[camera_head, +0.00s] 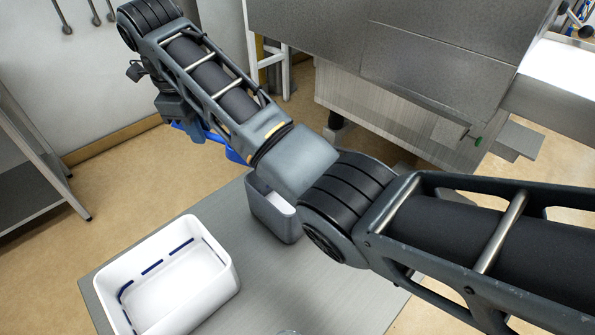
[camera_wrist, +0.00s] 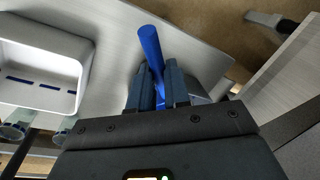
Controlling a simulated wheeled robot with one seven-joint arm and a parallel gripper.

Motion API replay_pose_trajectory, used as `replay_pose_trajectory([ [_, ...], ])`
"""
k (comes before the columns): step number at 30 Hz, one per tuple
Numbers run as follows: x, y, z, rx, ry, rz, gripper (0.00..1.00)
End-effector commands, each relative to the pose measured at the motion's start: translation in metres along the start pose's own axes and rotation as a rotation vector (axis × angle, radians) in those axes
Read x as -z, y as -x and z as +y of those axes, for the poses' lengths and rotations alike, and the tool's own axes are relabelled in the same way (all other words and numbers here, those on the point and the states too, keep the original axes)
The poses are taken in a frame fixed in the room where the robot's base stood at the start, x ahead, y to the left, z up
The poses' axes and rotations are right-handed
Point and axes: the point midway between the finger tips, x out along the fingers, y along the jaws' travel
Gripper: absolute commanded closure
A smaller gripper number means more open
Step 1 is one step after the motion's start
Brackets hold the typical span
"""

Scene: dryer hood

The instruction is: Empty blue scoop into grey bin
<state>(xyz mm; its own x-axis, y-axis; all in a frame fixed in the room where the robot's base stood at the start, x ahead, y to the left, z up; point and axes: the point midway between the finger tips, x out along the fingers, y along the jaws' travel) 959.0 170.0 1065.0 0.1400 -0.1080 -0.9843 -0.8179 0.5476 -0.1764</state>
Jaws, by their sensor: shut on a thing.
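My gripper (camera_wrist: 158,78) is shut on the handle of the blue scoop (camera_wrist: 150,45). The handle sticks out past the fingers in the wrist view, and the rest of the scoop is largely hidden behind them. In the head view only parts of the blue scoop (camera_head: 234,156) show under my arm, above the far edge of the table. The scoop's bowl and any contents cannot be made out. The grey bin (camera_head: 275,212) stands on the table, partly covered by my arm, and its inside is mostly hidden. The scoop appears to be beyond the bin, not clearly over it.
A white crate (camera_head: 222,285) with dark blue marks inside stands on the grey table (camera_head: 315,290), left of the bin. It also shows in the wrist view (camera_wrist: 85,50). A metal hood unit (camera_head: 400,105) stands behind at right. A shelf (camera_head: 35,190) is at left.

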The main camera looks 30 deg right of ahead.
Motion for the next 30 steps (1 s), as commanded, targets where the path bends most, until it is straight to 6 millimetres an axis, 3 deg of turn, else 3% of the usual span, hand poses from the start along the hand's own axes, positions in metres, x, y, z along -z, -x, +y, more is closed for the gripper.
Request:
replay_pose_trajectory([
  [12, -0.025, -0.024, 0.006, 0.012, 0.029, 0.159, 1.00],
  [30, -0.045, -0.050, 0.012, 0.024, 0.058, 0.323, 1.00],
])
